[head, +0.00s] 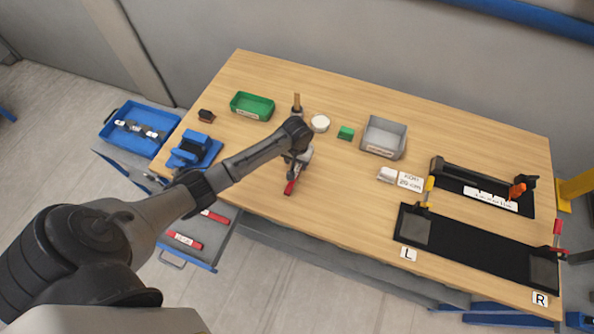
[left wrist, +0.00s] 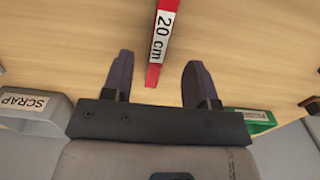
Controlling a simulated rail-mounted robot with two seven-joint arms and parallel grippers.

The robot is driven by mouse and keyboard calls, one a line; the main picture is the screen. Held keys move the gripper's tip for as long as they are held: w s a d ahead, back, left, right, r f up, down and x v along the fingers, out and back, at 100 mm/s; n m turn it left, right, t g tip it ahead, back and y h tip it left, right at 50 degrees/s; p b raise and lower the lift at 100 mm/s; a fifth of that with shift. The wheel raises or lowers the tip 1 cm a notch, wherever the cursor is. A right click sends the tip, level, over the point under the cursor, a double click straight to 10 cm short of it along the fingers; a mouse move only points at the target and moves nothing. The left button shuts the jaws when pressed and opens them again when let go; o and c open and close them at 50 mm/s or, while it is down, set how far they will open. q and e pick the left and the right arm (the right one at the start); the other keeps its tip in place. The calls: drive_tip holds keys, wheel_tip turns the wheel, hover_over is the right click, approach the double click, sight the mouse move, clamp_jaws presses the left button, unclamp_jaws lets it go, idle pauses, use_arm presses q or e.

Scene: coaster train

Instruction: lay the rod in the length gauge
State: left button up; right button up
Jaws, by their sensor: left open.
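The red rod (head: 290,187) lies on the wooden table near its front edge, under my left gripper. In the left wrist view the rod (left wrist: 153,72) carries a white "20 cm" label, and its red end reaches between the fingers. My left gripper (head: 297,168) is open; in the left wrist view its two fingers (left wrist: 160,85) stand apart on either side of the rod's end. Whether they touch the table cannot be told. A black fixture with an orange part, which looks like the length gauge (head: 455,178), stands at the table's right. My right gripper is not in view.
A black board (head: 470,250) marked L and R lies at the front right. A grey bin (head: 384,138), a green tray (head: 252,107), a green block (head: 346,132) and a white round thing (head: 320,123) stand behind. An open drawer (head: 200,235) at the left holds red rods.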

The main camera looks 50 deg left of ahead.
sight(297, 170)
use_arm(q)
drive_tip(key=shift+f, duration=2.95)
clamp_jaws()
